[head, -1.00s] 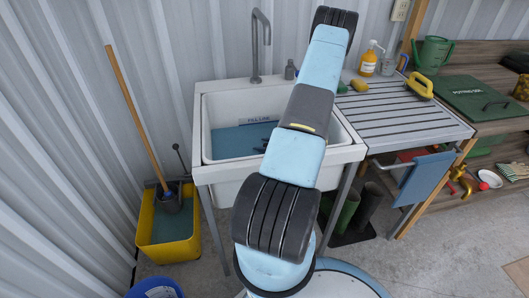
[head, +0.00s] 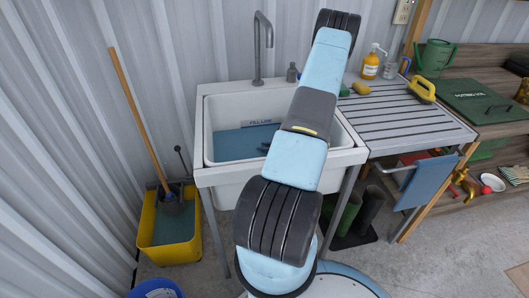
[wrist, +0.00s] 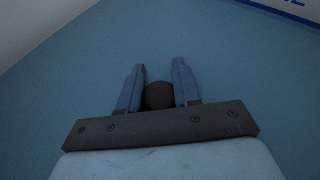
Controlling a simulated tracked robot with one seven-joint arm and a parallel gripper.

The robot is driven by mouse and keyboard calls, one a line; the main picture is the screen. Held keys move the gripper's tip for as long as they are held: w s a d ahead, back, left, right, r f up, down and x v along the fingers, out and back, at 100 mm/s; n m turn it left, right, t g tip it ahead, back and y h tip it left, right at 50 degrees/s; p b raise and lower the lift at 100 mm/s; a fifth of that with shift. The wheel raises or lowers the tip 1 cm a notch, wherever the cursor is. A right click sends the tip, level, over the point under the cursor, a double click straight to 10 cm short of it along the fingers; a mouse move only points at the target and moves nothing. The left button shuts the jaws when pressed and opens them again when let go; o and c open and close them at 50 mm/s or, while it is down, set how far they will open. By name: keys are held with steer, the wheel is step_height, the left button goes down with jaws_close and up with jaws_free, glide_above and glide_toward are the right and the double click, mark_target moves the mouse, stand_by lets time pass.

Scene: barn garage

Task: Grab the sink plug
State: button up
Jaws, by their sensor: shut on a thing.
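The sink plug shows as a dark round thing (wrist: 159,95) between the two blue fingers of my gripper (wrist: 158,82) in the wrist view. My gripper is shut on it, with a finger on each side. Blue-tinted water fills the background there. In the head view the white sink (head: 202,130) holds blue water (head: 238,143), and my arm reaches across its right part. My arm hides most of the gripper there, and I cannot make out the plug in that view.
A grey tap (head: 257,50) rises behind the basin. A yellow mop bucket (head: 168,240) stands left on the floor. Corrugated walls close the back and left.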

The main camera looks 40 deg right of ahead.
step_height(320, 180, up, 10)
stand_by(0.6)
stand_by(0.4)
